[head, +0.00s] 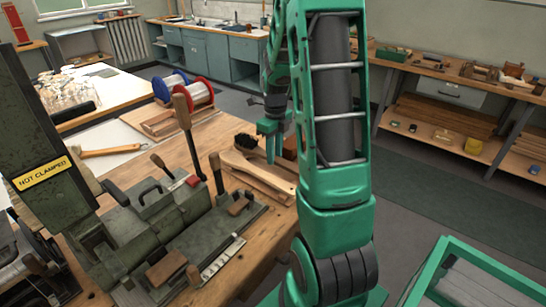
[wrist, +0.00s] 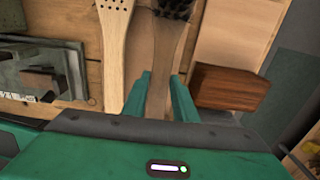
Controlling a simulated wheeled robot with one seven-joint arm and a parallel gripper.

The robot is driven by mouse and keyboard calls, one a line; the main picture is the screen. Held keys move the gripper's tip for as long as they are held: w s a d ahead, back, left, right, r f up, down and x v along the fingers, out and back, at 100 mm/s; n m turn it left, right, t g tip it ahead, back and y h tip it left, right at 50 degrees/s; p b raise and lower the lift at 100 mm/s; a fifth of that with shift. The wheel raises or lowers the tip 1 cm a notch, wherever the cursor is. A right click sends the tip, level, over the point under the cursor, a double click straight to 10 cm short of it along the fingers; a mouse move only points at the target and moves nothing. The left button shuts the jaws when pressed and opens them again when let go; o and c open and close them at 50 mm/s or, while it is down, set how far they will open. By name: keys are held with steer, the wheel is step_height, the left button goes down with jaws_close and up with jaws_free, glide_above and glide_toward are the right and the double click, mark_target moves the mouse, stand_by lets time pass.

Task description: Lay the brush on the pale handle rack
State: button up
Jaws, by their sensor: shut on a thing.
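The brush has a dark bristled head (wrist: 174,8) and a brown wooden handle (wrist: 165,62). In the wrist view my gripper (wrist: 160,88) is shut on that handle, one green finger on each side. In the head view my gripper (head: 270,145) points down over the bench beside the dark bristles (head: 245,141). A paler handle with drilled holes (wrist: 113,45) lies left of the brush, apart from it. Pale boards (head: 262,186) lie below the handles; I cannot tell which of them is the pale handle rack, or whether the brush touches it.
A reddish-brown block (wrist: 230,88) lies just right of my gripper. A grey-green machine (head: 160,215) with upright wooden levers and a "NOT CLAMPED" sign (head: 43,173) stands left. Red and blue spools (head: 185,88) stand behind. The bench edge is close on the right.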

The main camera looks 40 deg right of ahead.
steer(key=shift+f, duration=0.6)
steer(key=o, duration=1.1)
step_height(320, 180, up, 11)
steer(key=s+a+r+n, duration=0.1)
steer(key=s+a+n, duration=0.6)
steer(key=s+n, duration=0.4)
steer(key=s+a+n, duration=0.6)
steer(key=s+n, duration=0.6)
steer(key=n, duration=0.4)
steer(key=shift+a+r+n, duration=0.35)
steer(key=shift+a+n, duration=0.05)
